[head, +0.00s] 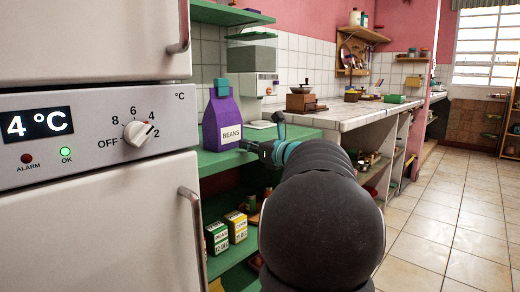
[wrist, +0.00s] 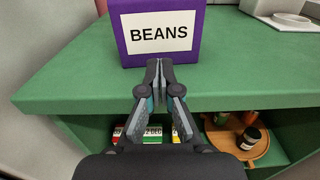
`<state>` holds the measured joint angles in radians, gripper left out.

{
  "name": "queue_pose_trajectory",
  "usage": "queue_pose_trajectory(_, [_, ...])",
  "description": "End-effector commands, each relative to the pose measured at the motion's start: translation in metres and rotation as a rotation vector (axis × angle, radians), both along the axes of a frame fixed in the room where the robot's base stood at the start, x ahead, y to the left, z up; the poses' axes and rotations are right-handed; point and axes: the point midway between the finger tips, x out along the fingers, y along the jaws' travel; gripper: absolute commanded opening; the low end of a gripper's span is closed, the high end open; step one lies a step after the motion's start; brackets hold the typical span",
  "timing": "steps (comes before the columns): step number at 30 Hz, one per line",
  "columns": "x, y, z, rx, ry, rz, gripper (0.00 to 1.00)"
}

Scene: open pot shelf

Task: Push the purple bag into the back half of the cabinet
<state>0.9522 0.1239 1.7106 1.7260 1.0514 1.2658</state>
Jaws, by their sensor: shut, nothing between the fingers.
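The purple bag (head: 221,118) with a white BEANS label stands upright on the green shelf top (head: 211,161), right of the fridge. In the wrist view the lower part of the bag (wrist: 193,53) shows near the front edge of the green top (wrist: 75,88); its top is cut off. My gripper (wrist: 159,64) is shut and empty, its tips pointing at the bag's front just below the label. I cannot tell whether the tips touch the bag. In the head view my gripper (head: 252,147) is at the bag's lower right, partly hidden by my arm.
Cartons (head: 236,226) stand on the lower green shelf. A wooden tray with jars (wrist: 240,140) sits below at the right. The fridge (head: 95,120) is close on the left.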

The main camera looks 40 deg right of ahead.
Motion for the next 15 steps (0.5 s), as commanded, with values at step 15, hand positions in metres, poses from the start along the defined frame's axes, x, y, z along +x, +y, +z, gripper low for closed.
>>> queue_pose_trajectory(15, [0.041, 0.003, 0.0, 0.0, 0.0, 0.0, 0.0])
